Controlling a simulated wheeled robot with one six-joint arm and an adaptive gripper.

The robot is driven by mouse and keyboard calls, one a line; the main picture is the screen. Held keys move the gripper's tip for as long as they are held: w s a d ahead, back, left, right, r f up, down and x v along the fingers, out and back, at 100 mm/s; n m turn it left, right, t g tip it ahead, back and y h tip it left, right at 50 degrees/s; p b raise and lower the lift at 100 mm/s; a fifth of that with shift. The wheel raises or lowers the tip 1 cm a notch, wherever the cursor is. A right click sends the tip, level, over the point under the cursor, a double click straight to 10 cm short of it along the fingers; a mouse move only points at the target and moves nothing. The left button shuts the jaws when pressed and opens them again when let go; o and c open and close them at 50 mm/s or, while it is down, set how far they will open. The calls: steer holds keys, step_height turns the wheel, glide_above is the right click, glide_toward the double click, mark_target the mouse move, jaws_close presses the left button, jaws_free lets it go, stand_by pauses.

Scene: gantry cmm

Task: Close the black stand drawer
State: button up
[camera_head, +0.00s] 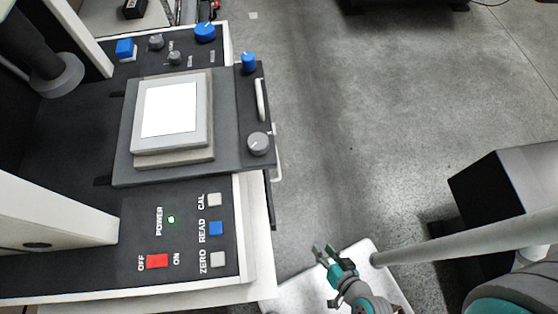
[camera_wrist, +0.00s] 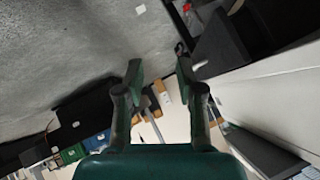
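A dark edge that appears to be the black stand drawer (camera_head: 273,203) shows below the right side of the machine in the head view. Most of it is hidden under the machine's overhang, and I cannot tell how far it is out. In the wrist view a dark box-like part (camera_wrist: 221,44) at upper right may be the same drawer. My gripper (camera_head: 325,252) is lower right of that edge, apart from it. In the wrist view my gripper (camera_wrist: 160,82) has its two fingers spread with nothing between them.
The measuring machine's dark control panel (camera_head: 190,205) has buttons and a red switch (camera_head: 157,261). A grey plate (camera_head: 220,120) with a white handle (camera_head: 260,100) and knobs sits on top. Colored boxes (camera_wrist: 72,154) show at lower left.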

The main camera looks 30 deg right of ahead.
steer(key=w+a+f+m+y, duration=0.4)
steer(key=w+f+y, duration=0.1)
steer(key=w+f, duration=0.6)
steer(key=w+d+r+m+t+y, duration=0.35)
steer(key=w+d+r+t, duration=0.35)
steer(key=w+d, duration=0.45)
steer(key=shift+a+r+x, duration=0.15)
steer(key=shift+x, duration=3.1)
steer(key=shift+a+r+x, duration=0.1)
steer(key=shift+a+x, duration=0.1)
steer(key=shift+x, duration=3.1)
steer(key=shift+s, duration=0.2)
jaws_close()
